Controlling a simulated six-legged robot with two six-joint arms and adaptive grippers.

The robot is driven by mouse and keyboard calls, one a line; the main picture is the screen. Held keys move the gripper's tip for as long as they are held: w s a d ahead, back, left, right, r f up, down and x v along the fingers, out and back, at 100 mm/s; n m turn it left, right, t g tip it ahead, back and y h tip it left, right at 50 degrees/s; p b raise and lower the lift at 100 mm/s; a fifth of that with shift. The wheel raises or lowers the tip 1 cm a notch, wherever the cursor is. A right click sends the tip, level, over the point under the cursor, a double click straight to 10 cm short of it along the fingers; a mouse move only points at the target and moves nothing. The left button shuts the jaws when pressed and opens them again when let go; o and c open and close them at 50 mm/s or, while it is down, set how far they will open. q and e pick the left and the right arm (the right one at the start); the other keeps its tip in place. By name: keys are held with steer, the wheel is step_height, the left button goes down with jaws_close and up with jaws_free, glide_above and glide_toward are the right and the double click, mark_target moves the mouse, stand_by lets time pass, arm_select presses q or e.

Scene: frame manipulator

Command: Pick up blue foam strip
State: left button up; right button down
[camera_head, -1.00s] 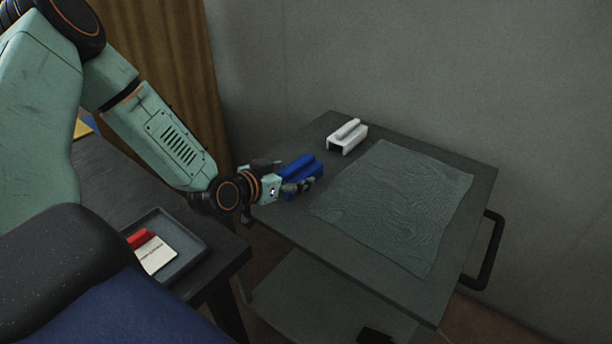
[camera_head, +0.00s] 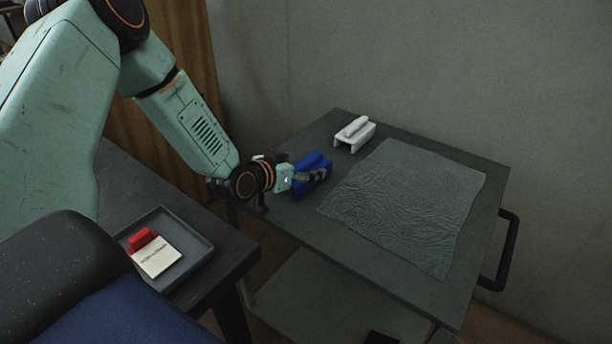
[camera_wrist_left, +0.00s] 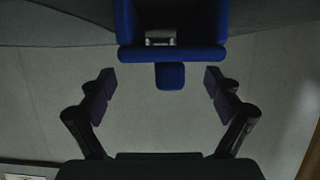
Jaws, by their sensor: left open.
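A blue foam strip (camera_head: 312,159) lies along the top of a blue holder (camera_head: 325,171) at the near left edge of the dark cart top. In the left wrist view, the strip's square end (camera_wrist_left: 170,76) shows just below the holder's hollow body (camera_wrist_left: 205,52). My left gripper (camera_head: 300,169) reaches in from the left at the holder, fingers open. In the left wrist view, the open fingers (camera_wrist_left: 158,82) stand on either side of the strip's end, with a clear gap on both sides. The near finger hides part of the holder. My right gripper is not in view.
A white holder with a strip (camera_head: 354,133) stands behind the blue one. A crinkled sheet (camera_head: 405,205) covers much of the cart top (camera_head: 475,165). A grey tray (camera_head: 196,261) with a red item (camera_head: 143,239) and a labelled card (camera_head: 158,258) sits on the dark table at left.

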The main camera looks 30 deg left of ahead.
arm_select(q)
steer(key=shift+d+b+x, duration=0.2)
steer(key=shift+b+x, duration=0.15)
steer(key=shift+x, duration=0.8)
steer(key=shift+w, duration=0.25)
steer(key=shift+a+f, duration=0.1)
steer(key=shift+a, duration=0.15)
steer(key=shift+d, duration=0.2)
steer(key=c, duration=0.3)
steer(key=shift+a, duration=0.1)
steer(key=c, duration=0.5)
steer(key=shift+c, duration=0.5)
